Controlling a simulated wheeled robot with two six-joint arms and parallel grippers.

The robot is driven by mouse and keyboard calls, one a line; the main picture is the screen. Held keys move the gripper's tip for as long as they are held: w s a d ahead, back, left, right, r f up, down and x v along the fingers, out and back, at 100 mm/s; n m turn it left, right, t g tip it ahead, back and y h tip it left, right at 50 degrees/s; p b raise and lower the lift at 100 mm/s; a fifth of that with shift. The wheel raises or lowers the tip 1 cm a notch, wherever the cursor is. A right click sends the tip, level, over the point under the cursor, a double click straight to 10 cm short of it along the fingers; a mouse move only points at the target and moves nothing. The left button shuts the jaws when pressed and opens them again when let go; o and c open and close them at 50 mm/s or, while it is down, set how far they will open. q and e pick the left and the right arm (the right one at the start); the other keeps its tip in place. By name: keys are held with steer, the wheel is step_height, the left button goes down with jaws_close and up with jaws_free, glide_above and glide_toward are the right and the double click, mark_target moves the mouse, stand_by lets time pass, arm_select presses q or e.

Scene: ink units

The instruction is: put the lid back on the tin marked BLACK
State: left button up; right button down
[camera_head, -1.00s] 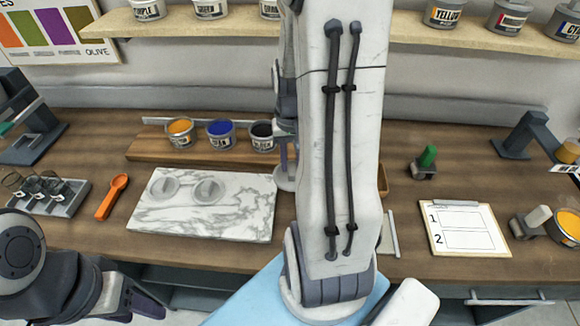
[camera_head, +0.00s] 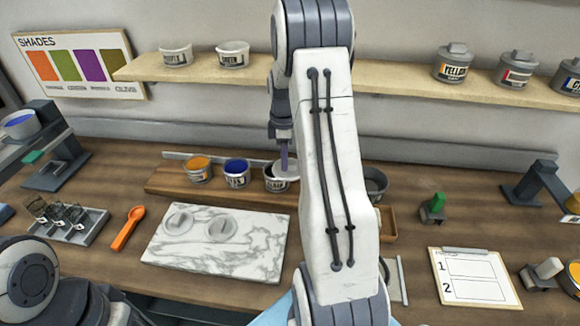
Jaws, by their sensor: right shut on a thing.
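The tin marked BLACK (camera_head: 275,185) stands at the right end of the row of open tins, its label partly readable. My right gripper (camera_head: 284,165) is shut on a grey lid (camera_head: 289,170) over that tin. The lid looks tilted and covers part of the tin's mouth; I cannot tell whether it touches the rim. Two other grey lids, one (camera_head: 179,222) and another (camera_head: 222,229), lie on the marble slab (camera_head: 255,262). My left arm is at the lower left edge, and its fingertips do not show clearly.
An orange tin (camera_head: 199,173) and a blue tin (camera_head: 236,178) stand beside the BLACK tin on a wooden board (camera_head: 160,182). An orange spoon (camera_head: 128,228) lies left of the slab. A clipboard (camera_head: 474,278) lies at right. A shelf (camera_head: 400,81) of tins runs above.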

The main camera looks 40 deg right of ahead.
steer(key=w+d+n+p, duration=0.2)
steer(key=w+n, duration=0.5)
steer(key=n, duration=0.3)
step_height(320, 180, down, 6)
steer(key=b, duration=0.4)
steer(key=shift+a+b, duration=0.2)
steer(key=shift+b, duration=0.1)
steer(key=shift+p, duration=0.3)
stand_by(0.9)
steer(key=shift+f, duration=0.2)
stand_by(1.1)
steer(key=shift+c, duration=0.5)
jaws_free()
